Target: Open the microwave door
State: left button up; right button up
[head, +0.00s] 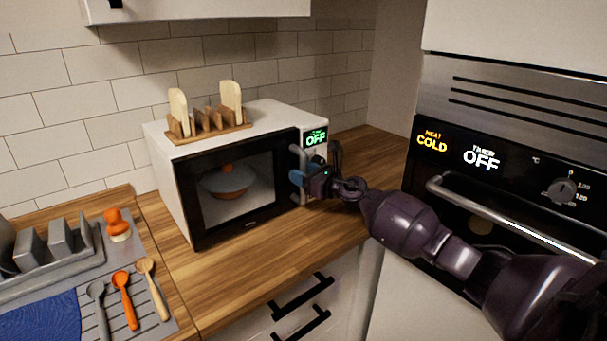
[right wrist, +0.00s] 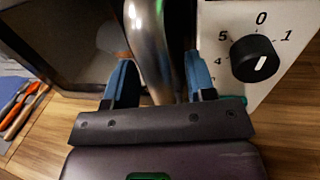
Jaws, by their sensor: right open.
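The white microwave (head: 180,165) stands on the wooden counter with its dark glass door (head: 200,222) shut. A lidded dish shows through the glass. The silver vertical door handle (head: 297,158) is at the door's right edge. My right gripper (head: 303,176) is at the lower part of the handle. In the right wrist view its blue fingers (right wrist: 160,85) are open, one on each side of the handle (right wrist: 152,45), with the handle between them. Whether either finger touches it I cannot tell. My left gripper is not in view.
A wooden rack (head: 208,128) with bread slices stands on the microwave. An oven with a bar handle (head: 500,222) is at the right, near my right arm. Spoons (head: 125,298) and a drying rack (head: 45,262) are at the left. The counter before the door (head: 260,255) is clear.

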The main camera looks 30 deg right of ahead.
jog(key=shift+c, duration=0.3)
grip_shut()
jog(key=shift+s, duration=0.15)
